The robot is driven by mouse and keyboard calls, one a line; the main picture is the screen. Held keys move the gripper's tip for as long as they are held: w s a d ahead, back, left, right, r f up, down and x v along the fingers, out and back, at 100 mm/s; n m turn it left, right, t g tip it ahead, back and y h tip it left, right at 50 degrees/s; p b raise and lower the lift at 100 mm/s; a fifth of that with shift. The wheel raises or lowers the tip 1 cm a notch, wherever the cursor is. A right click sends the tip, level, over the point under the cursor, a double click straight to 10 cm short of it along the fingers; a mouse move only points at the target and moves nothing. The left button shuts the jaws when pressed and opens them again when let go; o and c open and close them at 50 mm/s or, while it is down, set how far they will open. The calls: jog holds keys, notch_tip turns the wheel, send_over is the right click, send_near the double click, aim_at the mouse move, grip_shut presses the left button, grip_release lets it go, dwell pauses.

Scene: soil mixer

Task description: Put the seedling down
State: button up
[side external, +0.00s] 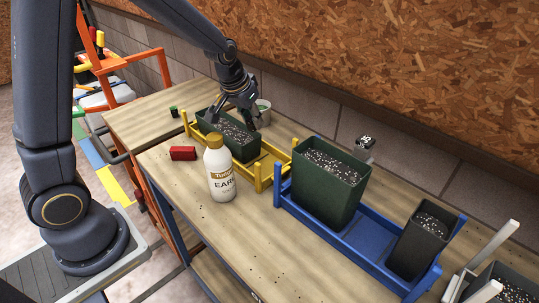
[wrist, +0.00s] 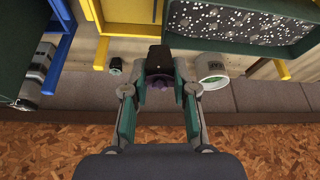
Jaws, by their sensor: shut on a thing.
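My gripper (wrist: 160,80) has its two fingers closed around a small dark thing (wrist: 159,58), which looks like a black seedling pot. A dull purple patch, perhaps the seedling's leaves (wrist: 160,86), shows between the fingers. In the side external view my gripper (side external: 238,115) is over the far side of the long green planter (side external: 245,151), and the held thing cannot be made out there. The planter is filled with speckled soil and sits in a yellow rack (side external: 262,180). It also shows at the upper right of the wrist view (wrist: 255,48).
A pale round pot (side external: 263,112) stands close by; it also shows in the wrist view (wrist: 212,69). A white bottle (side external: 220,175) and red block (side external: 183,153) stand in front. A blue rack (side external: 365,235) holds a large green pot (side external: 327,190) and a black pot (side external: 417,248).

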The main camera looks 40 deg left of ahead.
jog(key=shift+s+r, duration=0.25)
jog(key=shift+s, duration=0.25)
jog(key=shift+d+r, duration=0.1)
jog(key=shift+r, duration=0.2)
jog(key=s+a+n+g+y, duration=0.1)
jog(key=s+a+n, duration=0.3)
jog(key=a, duration=1.2)
jog(key=s+a+n+y, duration=0.1)
jog(key=s+a+n, duration=0.25)
jog(key=a, duration=1.15)
send_near(190, 111)
jog(key=shift+w+a+f+y, duration=0.3)
jog(key=shift+w+a+f, duration=0.1)
jog(key=shift+w+f, duration=0.1)
jog(key=shift+w+a+f, duration=0.2)
jog(key=shift+f, duration=0.15)
jog(key=shift+w+a+f, duration=0.1)
jog(key=shift+w+f, duration=0.05)
jog(key=shift+f, duration=1.55)
